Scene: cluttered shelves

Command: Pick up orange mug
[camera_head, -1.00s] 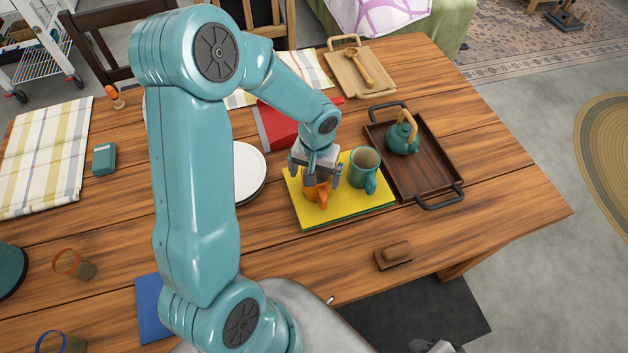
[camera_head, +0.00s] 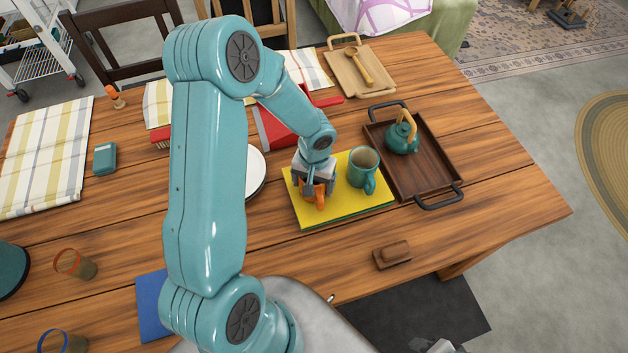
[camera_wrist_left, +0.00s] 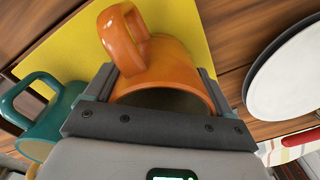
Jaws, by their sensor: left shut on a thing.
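The orange mug (camera_wrist_left: 168,68) fills the middle of the left wrist view, with its handle toward the upper left. In the head view the mug (camera_head: 320,199) is mostly hidden by my gripper, over the yellow book (camera_head: 345,214). My left gripper (camera_head: 315,190) reaches down from above and is shut on the mug, with a finger on each side of its body in the wrist view (camera_wrist_left: 155,92). I cannot tell whether the mug still touches the yellow surface. My right gripper is not clearly in view.
A teal mug (camera_head: 362,170) stands close to the right on the yellow book. A dark tray (camera_head: 430,172) with a teal kettle (camera_head: 402,137) lies further right. A white plate (camera_head: 256,174) is to the left.

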